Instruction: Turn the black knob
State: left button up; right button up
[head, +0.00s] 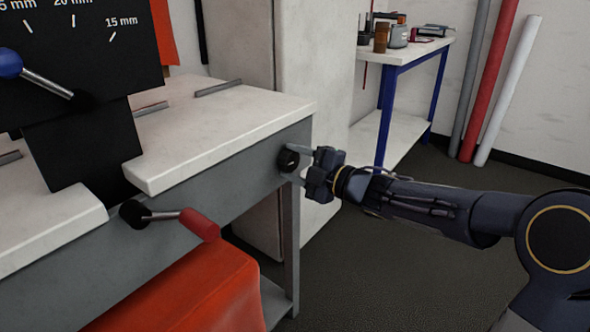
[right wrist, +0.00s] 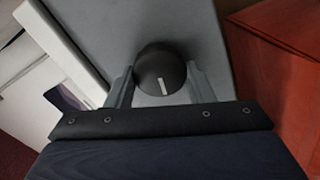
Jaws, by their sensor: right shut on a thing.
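The black knob (head: 288,160) is on the grey front panel of the workbench, near its right end. It is round and shows a short white mark on its face in the right wrist view (right wrist: 160,72). My right gripper (head: 312,166) reaches it from the right, with its fingers at the knob. In the right wrist view, the right gripper's fingers (right wrist: 160,88) stand on either side of the knob, shut on it. My left gripper is not in view.
A lever with a red handle (head: 200,224) sticks out of the panel left of the knob, above a red-orange box (head: 190,292). A black scale board (head: 85,50) stands on the white-topped bench (head: 215,135). A blue-legged table (head: 388,115) and leaning tubes (head: 490,80) are behind.

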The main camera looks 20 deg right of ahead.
jog(key=shift+f+n+b, duration=0.1)
jog(key=shift+n+b, duration=0.2)
jog(key=shift+n, duration=0.2)
dwell(0.3)
jog(key=o, duration=1)
jog(key=shift+p+v, duration=0.95)
jog(key=shift+v, duration=2.95)
